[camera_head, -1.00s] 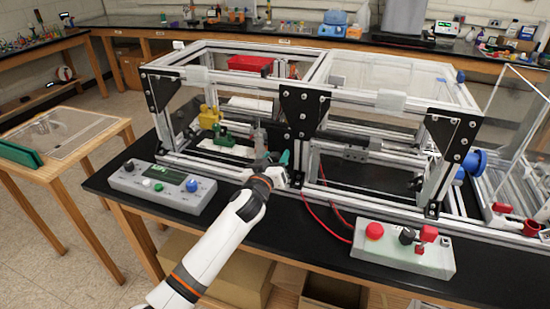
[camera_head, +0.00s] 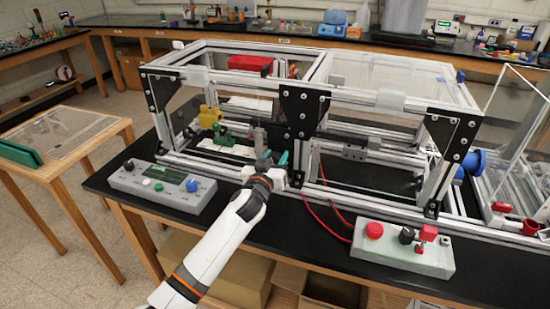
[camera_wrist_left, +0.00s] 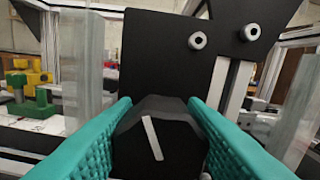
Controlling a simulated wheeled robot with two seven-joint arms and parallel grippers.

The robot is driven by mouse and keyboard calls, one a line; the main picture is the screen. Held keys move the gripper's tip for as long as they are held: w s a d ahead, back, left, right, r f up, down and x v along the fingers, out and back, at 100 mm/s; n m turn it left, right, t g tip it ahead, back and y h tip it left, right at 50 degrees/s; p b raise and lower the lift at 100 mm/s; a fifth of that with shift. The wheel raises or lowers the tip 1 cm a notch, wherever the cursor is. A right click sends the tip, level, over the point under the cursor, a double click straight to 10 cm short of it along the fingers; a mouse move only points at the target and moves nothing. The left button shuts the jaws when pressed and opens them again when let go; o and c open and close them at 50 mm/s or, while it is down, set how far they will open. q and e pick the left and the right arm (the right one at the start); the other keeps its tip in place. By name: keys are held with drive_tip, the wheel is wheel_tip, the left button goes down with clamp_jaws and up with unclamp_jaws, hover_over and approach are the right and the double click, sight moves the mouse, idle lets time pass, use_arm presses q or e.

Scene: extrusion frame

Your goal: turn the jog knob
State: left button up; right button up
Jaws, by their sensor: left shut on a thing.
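My left gripper (camera_head: 275,162) is at the front of the extrusion frame, left of its middle post. In the left wrist view its teal fingers (camera_wrist_left: 160,135) are shut on the sides of a dark knob (camera_wrist_left: 155,145), the jog knob. The knob has a white pointer line, tilted a little with its top to the left. Behind it stands a black plate (camera_wrist_left: 160,60). In the head view the gripper hides most of the knob. My right gripper is out of view.
A grey control box (camera_head: 160,187) with buttons sits left of my arm. Another control box (camera_head: 400,255) with a red button and black knob is at the right. Red cables (camera_head: 318,205) run between frame and table edge. A yellow and green part (camera_head: 210,118) is inside the frame.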

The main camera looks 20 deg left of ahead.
use_arm(q)
drive_tip(key=m, duration=0.4)
drive_tip(key=shift+d+m, duration=0.1)
drive_tip(key=shift+m, duration=0.2)
drive_tip(key=shift+d+f+m+p, duration=0.1)
drive_tip(key=shift+m+p, duration=0.25)
drive_tip(key=shift+m, duration=1.85)
drive_tip(key=o, duration=0.7)
drive_tip(key=shift+s, duration=0.1)
drive_tip(key=s+b, duration=0.2)
drive_tip(key=s, duration=1)
drive_tip(key=shift+a, duration=0.2)
drive_tip(key=shift+w, duration=0.1)
